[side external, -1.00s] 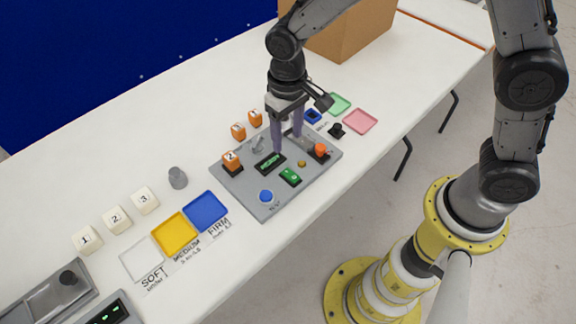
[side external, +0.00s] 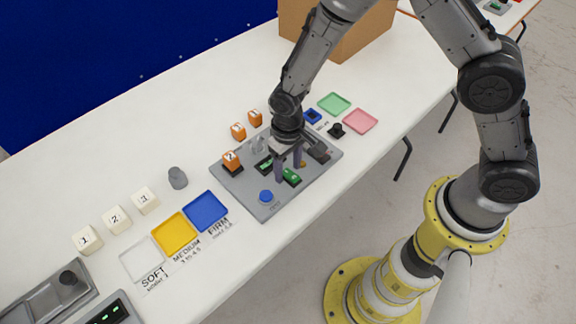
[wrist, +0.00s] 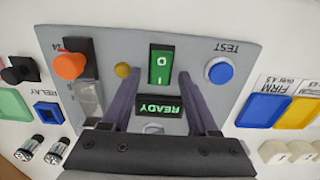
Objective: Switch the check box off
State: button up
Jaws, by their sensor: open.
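The check box is a flat grey panel (side external: 258,206) on the white table. Its green rocker switch (wrist: 160,65) shows I and O marks in the wrist view, and part of it shows in the side view (side external: 292,178). A display (wrist: 161,107) lit with green READY is beside the switch. A blue TEST button (wrist: 219,70) is on the panel, also in the side view (side external: 266,196). My gripper (side external: 288,173) points down over the panel, open and empty. In the wrist view its fingers (wrist: 158,82) flank the display, with the switch just beyond the tips. I cannot tell whether they touch anything.
An orange-topped part (wrist: 68,66) and a small yellow lamp (wrist: 123,70) are on the panel. Blue (side external: 205,211) and yellow (side external: 174,233) trays lie left. A cardboard box (side external: 345,35) stands behind.

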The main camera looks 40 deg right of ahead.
jog(key=shift+c, duration=0.3)
grip_shut()
jog(key=shift+s+d+t, duration=0.1)
jog(key=shift+s+t, duration=0.05)
jog(key=shift+t, duration=0.25)
jog(key=shift+r+t, duration=0.15)
jog(key=shift+t, duration=0.45)
jog(key=shift+s+r+t, duration=0.1)
jog(key=shift+t, duration=0.4)
jog(key=shift+s+t, duration=0.15)
jog(key=shift+t, duration=0.25)
jog(key=shift+o, duration=0.3)
grip_release()
